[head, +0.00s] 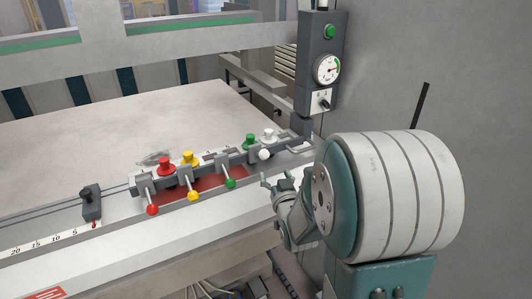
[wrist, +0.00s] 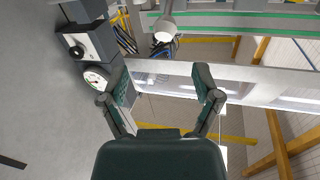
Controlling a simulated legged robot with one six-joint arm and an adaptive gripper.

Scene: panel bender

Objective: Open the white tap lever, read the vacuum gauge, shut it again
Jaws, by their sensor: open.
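The white tap lever (head: 264,154) has a white ball end and sits at the right end of a row of coloured levers on the machine's front edge. It points toward the front. The vacuum gauge (head: 327,69) is a round white dial with a red and a green mark, on a grey post above and to the right of the lever. The gauge also shows in the wrist view (wrist: 96,78); its reading is too small to tell. My gripper (head: 279,180) is open and empty, just in front of and below the white lever, apart from it. Its spread fingers show in the wrist view (wrist: 163,86).
Red (head: 152,210), yellow (head: 193,196) and green (head: 230,183) levers stand left of the white one, with coloured knobs behind. The grey post carries a green button (head: 329,31) and a small switch (head: 323,101). The flat bed (head: 90,135) behind is mostly clear.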

